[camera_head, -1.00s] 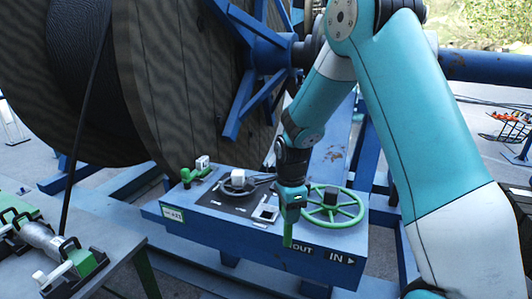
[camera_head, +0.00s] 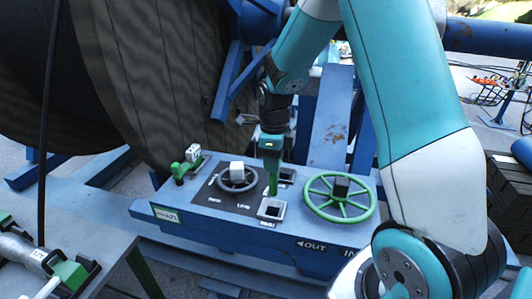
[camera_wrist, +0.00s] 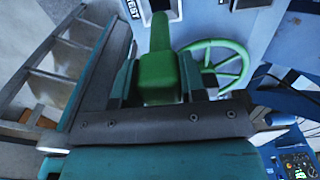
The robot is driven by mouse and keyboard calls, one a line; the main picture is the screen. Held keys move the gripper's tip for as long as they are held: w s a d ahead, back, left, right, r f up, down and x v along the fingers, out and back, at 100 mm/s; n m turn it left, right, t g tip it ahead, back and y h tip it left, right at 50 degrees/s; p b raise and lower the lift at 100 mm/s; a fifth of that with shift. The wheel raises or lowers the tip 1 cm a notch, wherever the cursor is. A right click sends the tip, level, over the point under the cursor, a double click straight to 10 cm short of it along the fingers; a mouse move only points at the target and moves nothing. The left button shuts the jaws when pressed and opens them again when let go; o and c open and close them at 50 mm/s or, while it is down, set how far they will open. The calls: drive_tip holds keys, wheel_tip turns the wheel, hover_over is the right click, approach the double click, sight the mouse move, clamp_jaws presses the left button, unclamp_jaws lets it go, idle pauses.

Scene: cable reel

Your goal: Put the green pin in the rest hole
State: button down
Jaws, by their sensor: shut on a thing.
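My gripper (camera_head: 271,151) is shut on the green pin (camera_head: 273,182), which points down below the jaws over the console top. In the wrist view the pin (camera_wrist: 158,68) sits between the two fingers. A light-framed square socket (camera_head: 271,208) lies just below the pin's tip in the head view; I cannot tell the height gap between them. A label reading REST (camera_wrist: 131,8) shows in the wrist view beside a pale frame at the top edge. A second dark socket (camera_head: 287,175) is partly hidden behind the pin and gripper.
A green handwheel (camera_head: 340,197) stands right of the sockets on the blue console (camera_head: 230,238). A dark handwheel (camera_head: 237,178) and a green clamp-like part (camera_head: 187,163) are to the left. The large cable reel (camera_head: 140,85) rises behind.

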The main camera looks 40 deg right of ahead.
sight(272, 194)
drive_tip(key=shift+f+b, duration=5.8)
drive_tip(key=shift+f, duration=1.55)
drive_tip(key=shift+a, duration=0.1)
drive_tip(key=c, duration=0.6)
unclamp_jaws()
drive_tip(key=shift+r, duration=0.1)
wheel_tip(272, 194, up, 17)
drive_tip(key=b, duration=0.2)
drive_tip(key=shift+r+b, duration=0.15)
drive_tip(key=shift+b, duration=0.25)
